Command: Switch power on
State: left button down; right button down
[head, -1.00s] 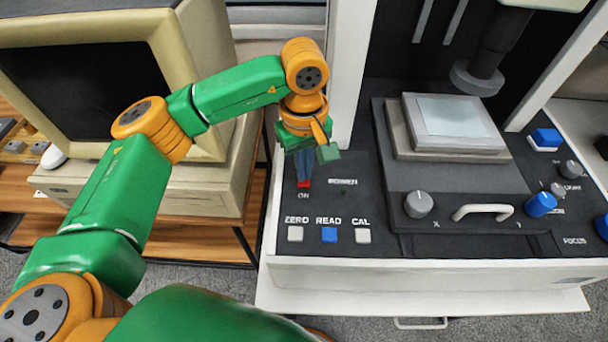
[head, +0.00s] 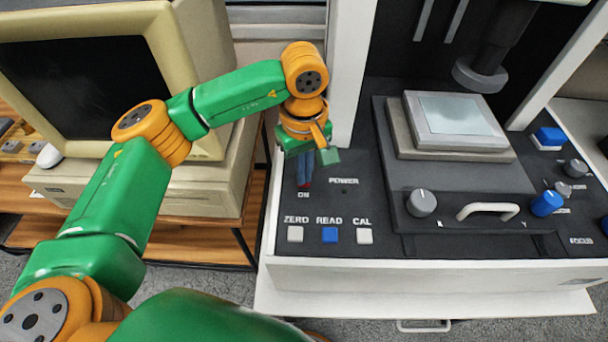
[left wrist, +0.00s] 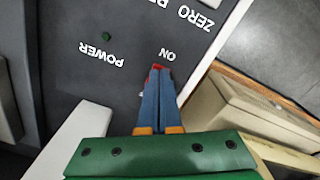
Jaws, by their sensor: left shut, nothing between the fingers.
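The red power switch (left wrist: 157,67) sits on the black panel beside the ON label (left wrist: 167,54), mostly hidden by my fingers. In the head view only a small red bit of the switch (head: 305,186) shows, above the ON label. My left gripper (head: 304,180) points down at the switch, its blue fingers together with nothing between them. In the left wrist view its fingertips (left wrist: 160,75) are at the switch, seemingly touching it. A small dark green lamp (left wrist: 106,36) is next to the POWER label. I cannot tell the switch's position. My right gripper is not in view.
ZERO (head: 295,234), READ (head: 330,235) and CAL (head: 364,236) buttons lie in front of the switch. A white upright post (head: 349,80) stands close behind my gripper. The stage (head: 455,125) and knobs are to the right; an old computer (head: 195,120) is to the left.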

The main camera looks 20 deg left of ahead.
pick_arm(q)
jog(key=shift+f, duration=0.2)
jog(key=shift+r, duration=0.1)
notch_tip(320, 180, up, 7)
jog(key=p, duration=0.4)
jog(key=shift+p, duration=0.4)
